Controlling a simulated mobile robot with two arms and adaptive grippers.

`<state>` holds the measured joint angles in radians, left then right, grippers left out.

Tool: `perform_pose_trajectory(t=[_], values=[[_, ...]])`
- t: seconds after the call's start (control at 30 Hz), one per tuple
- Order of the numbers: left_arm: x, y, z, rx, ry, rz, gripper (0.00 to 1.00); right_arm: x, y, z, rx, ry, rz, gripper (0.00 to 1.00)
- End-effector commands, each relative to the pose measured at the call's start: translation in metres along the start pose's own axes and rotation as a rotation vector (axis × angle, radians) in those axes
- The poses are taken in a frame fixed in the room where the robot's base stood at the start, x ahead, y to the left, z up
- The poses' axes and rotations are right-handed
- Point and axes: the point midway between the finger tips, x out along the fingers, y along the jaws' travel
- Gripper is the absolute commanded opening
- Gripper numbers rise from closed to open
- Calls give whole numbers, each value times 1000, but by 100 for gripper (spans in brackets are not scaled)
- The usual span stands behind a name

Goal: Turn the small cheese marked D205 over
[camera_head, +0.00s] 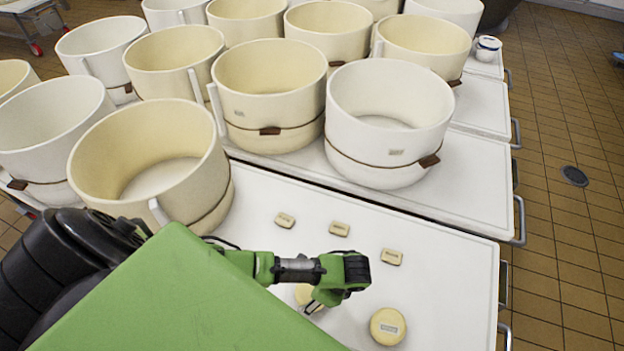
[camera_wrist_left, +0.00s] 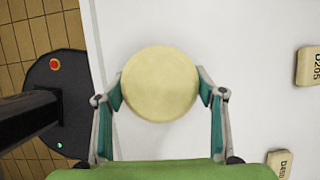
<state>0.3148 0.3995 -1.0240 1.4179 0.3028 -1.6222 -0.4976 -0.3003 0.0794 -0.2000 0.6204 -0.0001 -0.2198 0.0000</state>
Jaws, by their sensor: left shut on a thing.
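The small cheese marked D205 (camera_wrist_left: 310,66) lies label up on the white table at the right edge of the left wrist view. In the head view the left gripper (camera_head: 314,303) partly hides this round cheese (camera_head: 303,293). My right gripper is not in view.
A labelled round cheese (camera_head: 388,326) lies right of the left gripper. Large round vats (camera_head: 388,120) crowd the tables behind.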

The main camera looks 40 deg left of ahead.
Motion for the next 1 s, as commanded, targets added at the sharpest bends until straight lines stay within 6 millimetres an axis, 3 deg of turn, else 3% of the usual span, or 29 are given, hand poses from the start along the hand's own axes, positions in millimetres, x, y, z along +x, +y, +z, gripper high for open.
perform_pose_trajectory(t=[0.87,0.9,0.97,1.0], values=[[8,0,-3,0,-1,0,25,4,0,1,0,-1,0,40],[8,0,-3,0,-1,0,71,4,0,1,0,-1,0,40],[8,0,-3,0,0,0,83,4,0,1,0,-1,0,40],[8,0,-3,0,0,0,83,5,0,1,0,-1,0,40]])
